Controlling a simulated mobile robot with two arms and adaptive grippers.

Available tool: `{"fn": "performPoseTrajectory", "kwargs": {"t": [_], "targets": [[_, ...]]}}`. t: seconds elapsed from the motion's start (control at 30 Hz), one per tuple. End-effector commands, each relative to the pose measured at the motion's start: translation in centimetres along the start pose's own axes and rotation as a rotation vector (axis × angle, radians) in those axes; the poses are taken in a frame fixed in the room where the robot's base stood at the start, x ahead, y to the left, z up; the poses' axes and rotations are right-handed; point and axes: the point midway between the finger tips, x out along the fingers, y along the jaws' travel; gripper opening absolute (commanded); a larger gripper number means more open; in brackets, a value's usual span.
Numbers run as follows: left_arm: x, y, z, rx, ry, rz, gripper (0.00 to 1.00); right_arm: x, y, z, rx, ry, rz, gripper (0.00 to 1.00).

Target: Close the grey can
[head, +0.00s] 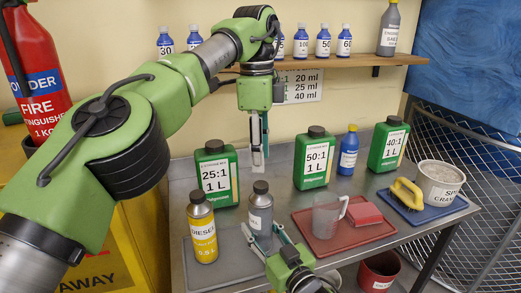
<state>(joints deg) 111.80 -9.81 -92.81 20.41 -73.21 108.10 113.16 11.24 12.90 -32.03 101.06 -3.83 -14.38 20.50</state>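The grey can (260,213) stands upright on the metal bench, with a dark cap (260,187) on its top. Whether the cap is tight cannot be told. My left gripper (258,165) points straight down just above the cap, apart from it. Its fingers show nearly edge-on, one behind the other, so their gap is hidden; nothing shows in them. My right gripper (260,226) reaches in from the front, low down, with one finger on each side of the grey can's lower body, and appears shut on it.
A yellow diesel can (203,240) stands close left of the grey can. Green bottles (216,178) stand behind. A red tray (318,241) with a clear jug (326,215) and a red block (364,214) lies to the right.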

Motion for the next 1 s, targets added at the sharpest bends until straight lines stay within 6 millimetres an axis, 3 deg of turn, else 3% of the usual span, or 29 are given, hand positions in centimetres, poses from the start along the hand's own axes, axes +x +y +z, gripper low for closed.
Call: {"fn": "performPoseTrajectory", "kwargs": {"t": [0.17,0.57,0.87,1.0], "targets": [[-1.1,0.1,-0.1,-0.087,-0.039,-0.023,0.38,0.0,0.0,0.0,0.000,0.000,0.000,0.00],[-0.9,0.1,-0.1,-0.090,-0.040,-0.023,0.38,0.0,0.0,0.0,0.000,0.000,0.000,0.00],[1.7,0.1,0.1,-0.087,-0.040,-0.021,0.38,0.0,0.0,0.0,0.000,0.001,0.000,0.00],[4.0,0.1,0.2,-0.088,-0.040,-0.020,0.38,0.0,0.0,0.0,0.000,0.001,0.000,0.00]]}}
